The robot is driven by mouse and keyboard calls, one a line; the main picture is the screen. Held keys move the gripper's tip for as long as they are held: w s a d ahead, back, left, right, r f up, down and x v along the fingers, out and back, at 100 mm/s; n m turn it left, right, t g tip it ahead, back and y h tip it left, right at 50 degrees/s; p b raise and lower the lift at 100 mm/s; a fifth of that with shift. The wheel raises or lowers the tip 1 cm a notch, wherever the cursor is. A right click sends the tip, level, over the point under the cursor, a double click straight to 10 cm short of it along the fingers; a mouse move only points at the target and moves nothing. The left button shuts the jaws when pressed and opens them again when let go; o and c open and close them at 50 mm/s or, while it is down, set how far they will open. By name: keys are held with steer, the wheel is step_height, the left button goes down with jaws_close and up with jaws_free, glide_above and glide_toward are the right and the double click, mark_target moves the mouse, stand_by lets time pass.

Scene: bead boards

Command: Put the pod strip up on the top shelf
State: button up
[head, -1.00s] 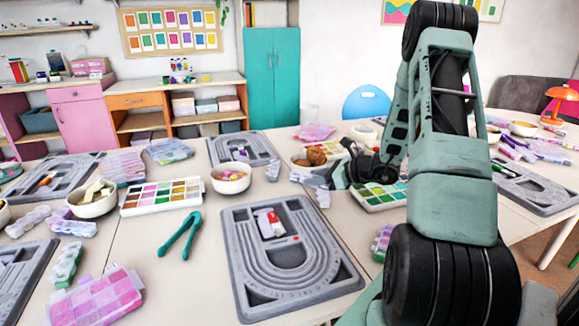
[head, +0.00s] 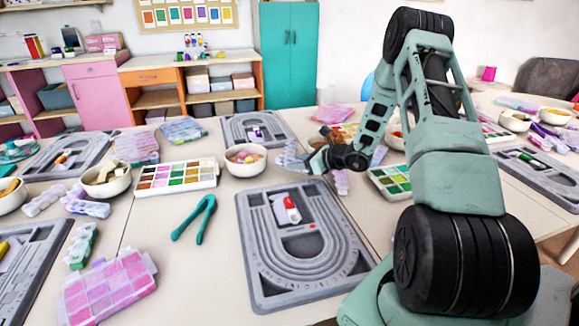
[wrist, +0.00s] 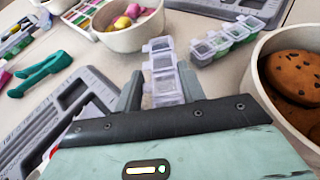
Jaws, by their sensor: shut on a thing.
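The pod strip (wrist: 165,78), a row of clear, pale lavender lidded boxes, stands between the fingers of my gripper (wrist: 163,92) in the wrist view. My gripper is shut on it. In the head view my gripper (head: 316,162) is above the table, right of the candy bowl, with the pale strip (head: 291,158) jutting out leftward. Its near end is hidden by the gripper. At the upper left of the head view a wall shelf (head: 55,7) shows only in part; I cannot tell whether it is the top shelf.
The candy bowl (head: 246,168) is left of my gripper. A cookie bowl (wrist: 262,85) is close on the right in the wrist view, with another strip (wrist: 228,38) beyond the held one. A grey bead board (head: 258,280) lies nearer. Cabinets (head: 92,95) stand behind the table.

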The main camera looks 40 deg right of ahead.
steer(key=x, duration=0.4)
steer(key=shift+s+f, duration=0.1)
steer(key=shift+f, duration=0.35)
steer(key=o, duration=1)
steer(key=shift+s, duration=0.1)
